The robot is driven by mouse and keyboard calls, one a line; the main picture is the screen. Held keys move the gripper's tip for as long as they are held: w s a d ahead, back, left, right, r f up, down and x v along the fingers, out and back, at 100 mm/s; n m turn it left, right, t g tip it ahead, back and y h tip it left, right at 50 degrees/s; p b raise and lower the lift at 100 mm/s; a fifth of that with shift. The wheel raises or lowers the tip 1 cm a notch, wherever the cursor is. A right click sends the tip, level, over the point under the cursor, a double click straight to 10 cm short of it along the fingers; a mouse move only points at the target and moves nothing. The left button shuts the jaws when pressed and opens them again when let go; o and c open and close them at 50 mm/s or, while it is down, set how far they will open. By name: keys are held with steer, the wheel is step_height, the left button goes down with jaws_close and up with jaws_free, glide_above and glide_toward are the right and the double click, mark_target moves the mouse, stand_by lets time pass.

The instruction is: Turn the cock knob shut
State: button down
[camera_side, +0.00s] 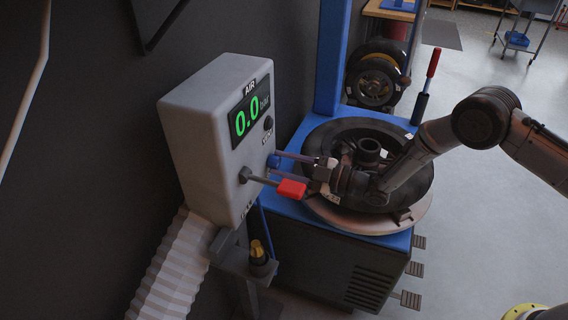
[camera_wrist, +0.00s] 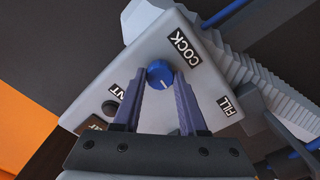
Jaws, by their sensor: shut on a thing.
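The cock knob (camera_wrist: 159,73) is a small round blue knob with a short white mark. It sits on the front of a grey air box (camera_side: 206,130), below the COCK label (camera_wrist: 180,48) in the wrist view. In the side view the knob (camera_side: 273,160) shows at the box's front face. My gripper (camera_wrist: 162,80) has its two fingers closed on either side of the knob, holding it. In the side view my gripper (camera_side: 279,158) reaches in from the right. The knob's far side is partly hidden by the fingertips.
The green display (camera_side: 250,110) reads 0.0 bar. A red-handled lever (camera_side: 291,188) sticks out just below my fingers. A tyre (camera_side: 414,190) lies on a blue machine behind my wrist. A grey corrugated strip (camera_side: 168,270) runs below the box. Floor at the right is open.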

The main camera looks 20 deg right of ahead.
steer(key=shift+n, duration=0.6)
steer(key=shift+f, duration=0.1)
steer(key=shift+c, duration=2.2)
jaws_free()
steer(key=v, duration=1.4)
